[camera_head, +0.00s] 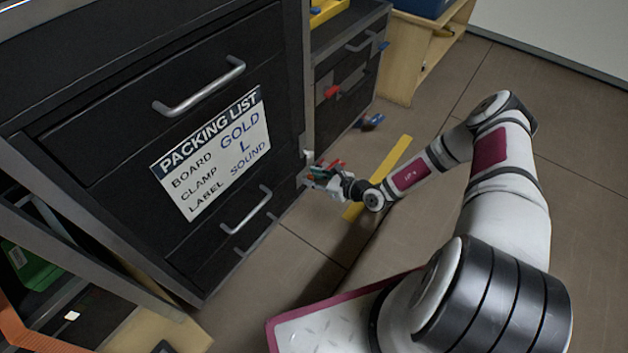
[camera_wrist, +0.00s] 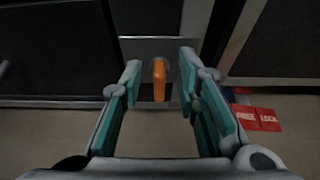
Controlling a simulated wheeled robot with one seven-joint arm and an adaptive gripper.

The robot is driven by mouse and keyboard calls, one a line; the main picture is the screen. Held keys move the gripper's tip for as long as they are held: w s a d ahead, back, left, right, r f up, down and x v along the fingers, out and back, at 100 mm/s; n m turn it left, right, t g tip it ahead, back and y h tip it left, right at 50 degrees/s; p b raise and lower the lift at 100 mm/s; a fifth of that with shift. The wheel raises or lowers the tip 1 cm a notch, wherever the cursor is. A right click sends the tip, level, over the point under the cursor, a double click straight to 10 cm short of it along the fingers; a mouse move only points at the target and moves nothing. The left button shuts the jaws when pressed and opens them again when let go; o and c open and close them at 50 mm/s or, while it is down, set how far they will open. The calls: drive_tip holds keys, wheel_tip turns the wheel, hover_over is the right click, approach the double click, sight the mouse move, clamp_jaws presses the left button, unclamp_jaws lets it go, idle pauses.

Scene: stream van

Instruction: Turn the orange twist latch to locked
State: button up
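The orange twist latch (camera_wrist: 159,80) shows in the wrist view as a short upright handle on a grey metal plate (camera_wrist: 135,48). My gripper (camera_wrist: 160,75) is open, with one teal-padded finger on each side of the latch and a gap on both sides. In the head view my gripper (camera_head: 312,174) is at the right edge of the dark drawer cabinet, and the latch is hidden there. A red label (camera_wrist: 257,117) reading FREE and LOCK lies to the right of the right finger in the wrist view.
The dark cabinet (camera_head: 90,130) has metal handles and a PACKING LIST sign (camera_head: 212,152). A second drawer unit (camera_head: 345,75) stands behind it. A yellow strip (camera_head: 385,170) and a blue object (camera_head: 370,122) are on the floor. Floor (camera_head: 310,235) in front of the cabinet is clear.

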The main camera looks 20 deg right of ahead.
clamp_jaws()
drive_tip(key=shift+m, duration=0.3)
drive_tip(key=m+y, duration=0.2)
drive_tip(key=m, duration=0.2)
drive_tip(key=d+f+m+g+y, duration=0.1)
drive_tip(key=m+y, duration=0.1)
drive_tip(key=m, duration=0.2)
drive_tip(key=w+f+m+y, duration=0.1)
drive_tip(key=m+y, duration=0.2)
drive_tip(key=m, duration=0.1)
drive_tip(key=shift+d+m+g, duration=0.25)
drive_tip(key=shift+m+g, duration=0.05)
idle(0.5)
idle(0.5)
